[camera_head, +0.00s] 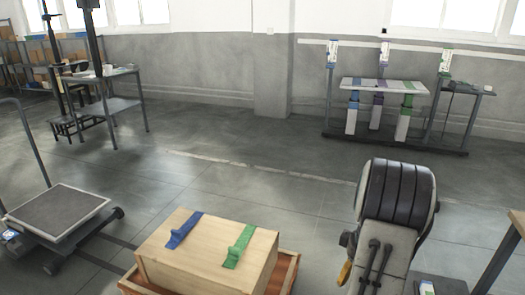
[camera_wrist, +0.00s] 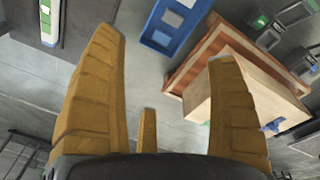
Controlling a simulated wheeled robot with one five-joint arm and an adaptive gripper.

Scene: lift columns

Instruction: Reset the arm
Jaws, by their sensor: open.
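Nothing is held. In the head view my dark, ribbed arm stands at the lower right, and part of one ochre finger (camera_head: 345,272) shows at its left side. The rest of the gripper is hidden behind the arm there. A pale wooden box (camera_head: 180,262) with a blue strap-like piece (camera_head: 184,231) and a green one (camera_head: 238,247) on top is left of my arm. The box also shows right of the gripper in the wrist view (camera_wrist: 245,95).
The box sits in a reddish-brown tray (camera_head: 290,278). A blue tray (camera_wrist: 158,38) shows in the wrist view. A low platform cart (camera_head: 55,212) stands at left, a workbench (camera_head: 112,73) behind. A rack with blue, purple and green columns (camera_head: 378,112) stands by the back wall. The middle floor is clear.

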